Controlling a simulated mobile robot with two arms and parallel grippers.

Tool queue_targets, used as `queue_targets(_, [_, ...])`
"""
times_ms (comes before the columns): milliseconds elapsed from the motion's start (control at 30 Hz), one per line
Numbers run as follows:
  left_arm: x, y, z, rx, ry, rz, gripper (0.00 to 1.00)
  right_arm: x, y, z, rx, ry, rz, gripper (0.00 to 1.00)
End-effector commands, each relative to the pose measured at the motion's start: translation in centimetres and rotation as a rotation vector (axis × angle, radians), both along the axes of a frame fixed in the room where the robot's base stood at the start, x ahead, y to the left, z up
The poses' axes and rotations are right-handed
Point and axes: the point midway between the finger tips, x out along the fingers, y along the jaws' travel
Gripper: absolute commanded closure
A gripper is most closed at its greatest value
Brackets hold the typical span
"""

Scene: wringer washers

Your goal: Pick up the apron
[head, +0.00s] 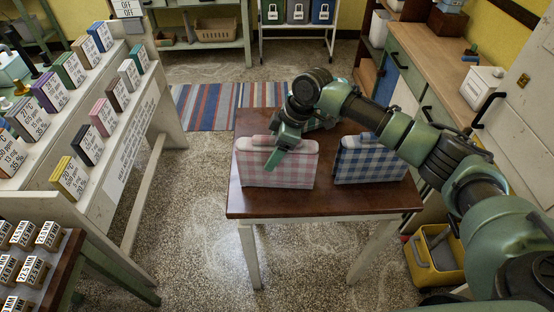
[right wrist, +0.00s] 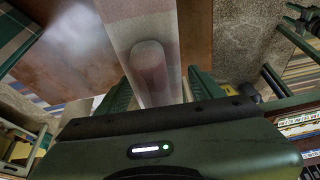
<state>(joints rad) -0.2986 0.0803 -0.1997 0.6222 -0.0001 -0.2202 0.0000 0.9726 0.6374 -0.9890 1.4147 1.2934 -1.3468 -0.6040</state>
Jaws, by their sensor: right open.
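Two checked cloth bundles, which look like folded aprons, stand side by side on the brown table (head: 240,205). One is the pink and white checked apron (head: 275,172), the other the blue and white checked apron (head: 372,165). My right gripper (head: 277,153) is over the top of the pink one, pointing down. In the right wrist view, its open fingers stand on either side of the pink apron's rounded top piece (right wrist: 149,67), with gaps beside it. I cannot tell whether either finger touches the cloth. My left gripper is not in view.
A white slanted rack (head: 130,125) with several labelled boxes stands at the left. A wooden counter (head: 440,62) runs along the right. A yellow bucket (head: 437,260) is on the floor at lower right. A striped rug (head: 215,103) lies behind the table.

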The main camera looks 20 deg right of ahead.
Motion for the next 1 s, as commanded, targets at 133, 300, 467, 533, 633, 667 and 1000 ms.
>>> queue_targets(133, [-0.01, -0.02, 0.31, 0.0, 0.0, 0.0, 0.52, -0.03, 0.02, -0.17, 0.0, 0.001, -0.001, 0.33])
queue_targets(300, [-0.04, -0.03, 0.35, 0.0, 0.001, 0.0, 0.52, -0.01, 0.01, -0.31, 0.001, 0.0, 0.0, 0.33])
queue_targets(467, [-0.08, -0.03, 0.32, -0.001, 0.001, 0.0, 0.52, 0.0, 0.02, -0.32, 0.0, 0.0, 0.0, 0.33])
queue_targets(533, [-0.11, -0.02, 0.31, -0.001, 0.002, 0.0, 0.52, 0.0, 0.02, -0.32, 0.0, 0.0, 0.0, 0.49])
queue_targets(633, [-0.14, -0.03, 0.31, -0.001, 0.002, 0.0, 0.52, 0.0, 0.02, -0.32, 0.0, 0.0, 0.0, 0.77])
queue_targets(667, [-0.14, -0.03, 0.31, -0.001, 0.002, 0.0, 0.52, 0.0, 0.02, -0.32, 0.0, 0.0, 0.0, 0.86])
queue_targets(1000, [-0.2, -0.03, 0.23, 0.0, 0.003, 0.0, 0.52, 0.03, 0.03, -0.22, 0.001, -0.001, 0.0, 1.0])
